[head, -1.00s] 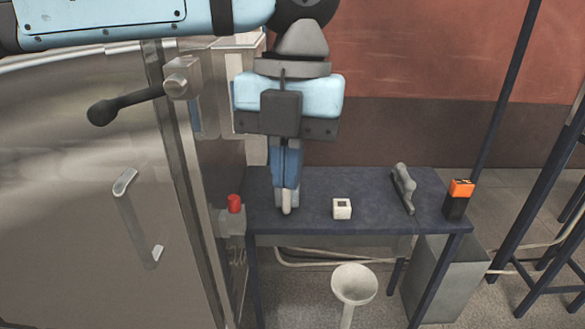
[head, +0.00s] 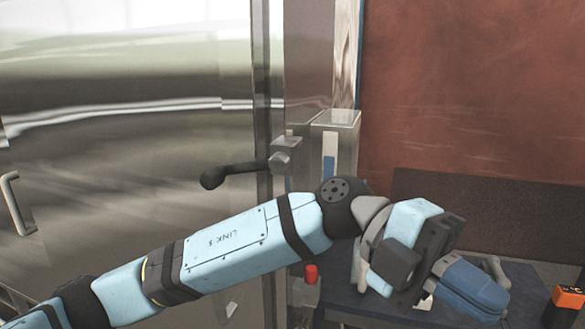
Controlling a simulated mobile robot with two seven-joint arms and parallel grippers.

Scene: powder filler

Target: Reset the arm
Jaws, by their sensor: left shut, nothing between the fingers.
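My left arm comes in from the lower left, and my left gripper (head: 490,300) is at the lower right, pointing down and to the right. Its blue fingers are together with nothing seen between them. The gripper is in front of the dark blue table (head: 375,308) and hides much of its top. I cannot tell its height above the table. My right gripper is not in view.
A large metal door with a black lever (head: 228,178) and a bar handle (head: 17,204) fills the left. A red button (head: 311,274) is left of the table. An orange and black device (head: 567,303) is at the right edge. A grey tool (head: 497,270) is partly hidden behind the gripper.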

